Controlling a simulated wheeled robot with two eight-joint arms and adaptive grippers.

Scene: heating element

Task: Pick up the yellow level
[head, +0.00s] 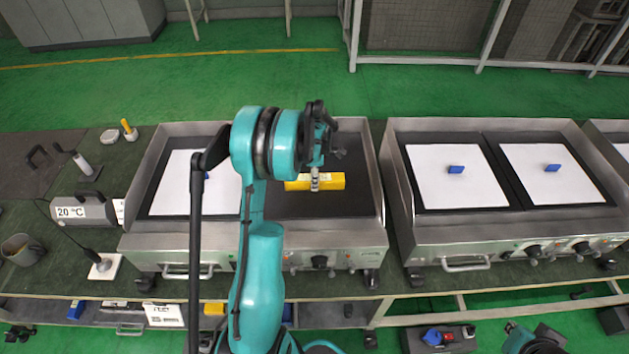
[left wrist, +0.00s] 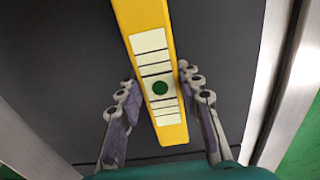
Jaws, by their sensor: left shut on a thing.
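The yellow level (head: 335,181) is at the right dark plate of the left hot-plate unit, lying crosswise in the head view. My left gripper (head: 315,178) is over its middle and shut on it. In the left wrist view the level (left wrist: 146,20) runs between the two fingers (left wrist: 160,100), showing a white label with dark lines and a green dot. I cannot tell whether it touches the plate. Part of my right arm, teal and dark (head: 530,338), shows at the lower right; its fingers are not clear.
The left unit (head: 375,165) has raised metal walls. A white sheet (head: 178,175) lies on its left plate. The right unit (head: 395,175) holds white sheets with blue blocks (head: 455,169). A 20 °C device (head: 85,210) and a mug (head: 22,250) stand at the left.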

